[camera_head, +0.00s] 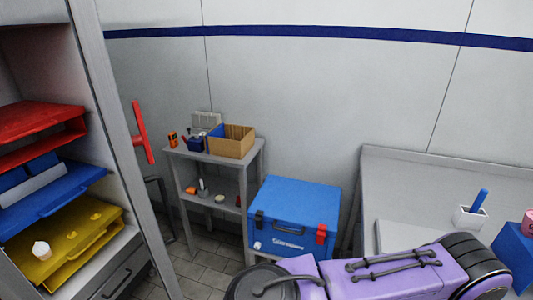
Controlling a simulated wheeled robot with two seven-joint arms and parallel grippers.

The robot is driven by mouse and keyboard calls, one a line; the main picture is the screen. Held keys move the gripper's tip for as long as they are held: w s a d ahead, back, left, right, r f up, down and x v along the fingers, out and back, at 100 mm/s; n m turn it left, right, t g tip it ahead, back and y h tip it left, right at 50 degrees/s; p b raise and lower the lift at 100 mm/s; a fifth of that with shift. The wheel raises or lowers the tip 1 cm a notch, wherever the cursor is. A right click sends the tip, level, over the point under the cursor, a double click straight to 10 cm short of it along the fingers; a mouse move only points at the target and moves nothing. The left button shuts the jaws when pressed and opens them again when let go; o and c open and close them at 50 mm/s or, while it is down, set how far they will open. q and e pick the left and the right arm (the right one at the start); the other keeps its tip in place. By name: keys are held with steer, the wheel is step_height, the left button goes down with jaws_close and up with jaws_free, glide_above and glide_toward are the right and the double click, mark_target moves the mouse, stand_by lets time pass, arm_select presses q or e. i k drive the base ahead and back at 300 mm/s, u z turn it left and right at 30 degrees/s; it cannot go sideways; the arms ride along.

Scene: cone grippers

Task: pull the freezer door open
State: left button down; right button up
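No door that I can clearly tell as the freezer door shows. A red upright bar like a handle (140,132) stands out beside the grey post (108,130) of an open-fronted cabinet at the left; I cannot tell what it is fixed to. A blue cool box (299,200) with a shut lid stands in the middle, with one black and one red latch. My purple right arm (395,277) crosses the bottom right. Neither gripper shows.
The cabinet holds red (38,120), blue (55,190) and yellow (65,232) trays. A grey shelf stand (213,188) carries a cardboard box (232,141) and small items. A pale counter (385,190) is at the right. Some tiled floor (200,265) is bare.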

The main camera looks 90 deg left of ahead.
mark_target(83, 15)
steer(key=z, duration=0.05)
steer(key=k, duration=1.75)
steer(key=u, duration=0.85)
